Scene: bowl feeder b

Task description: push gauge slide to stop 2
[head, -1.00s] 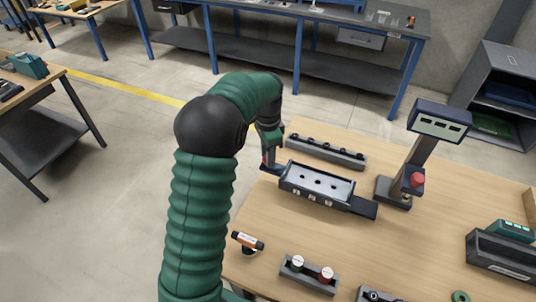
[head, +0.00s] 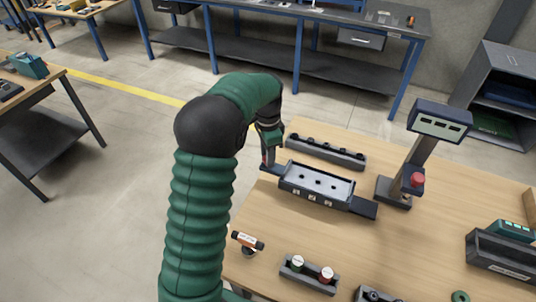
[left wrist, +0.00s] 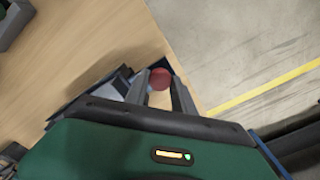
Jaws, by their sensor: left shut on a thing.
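The gauge (head: 317,184) is a dark blue-grey tray on the wooden table, with a row of holes in its pale bed and small labels on its front wall. A dark flat piece (head: 363,207) sticks out at its right end. My left gripper (head: 268,165) is at the gauge's left end, partly hidden behind my arm's black wrist. In the left wrist view, a round red knob (left wrist: 160,79) shows between the tips of the two grey fingers, which are shut on it. How the knob joins the slide is hidden. My right gripper is out of view.
A dark rail (head: 325,151) lies behind the gauge. A post with a display (head: 440,120) and a red button (head: 417,179) stands to its right. A holder with two capped bottles (head: 309,275) and an orange-black cylinder (head: 248,240) are in front. Bare table lies between.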

